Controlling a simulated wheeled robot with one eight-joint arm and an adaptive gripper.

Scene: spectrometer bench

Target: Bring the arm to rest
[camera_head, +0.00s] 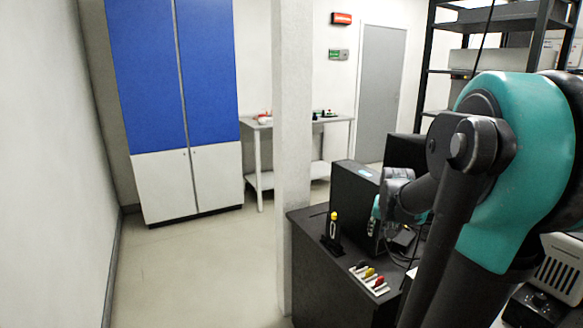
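My arm (516,150), teal with dark grey links, fills the right side of the view. It reaches down and forward over the dark bench (310,262). Its far end, a grey and teal wrist part (398,192), is beside a black box-shaped instrument (352,205) on the bench. I cannot tell whether it touches the box. My gripper's fingers cannot be made out there, and nothing held can be seen.
A small black holder with a yellow-topped item (333,228) stands near the bench's left edge. A white rack with coloured pieces (370,277) lies in front. A white pillar (293,130) rises beside the bench. Open floor (205,265) lies left. Dark shelving (500,20) stands behind my arm.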

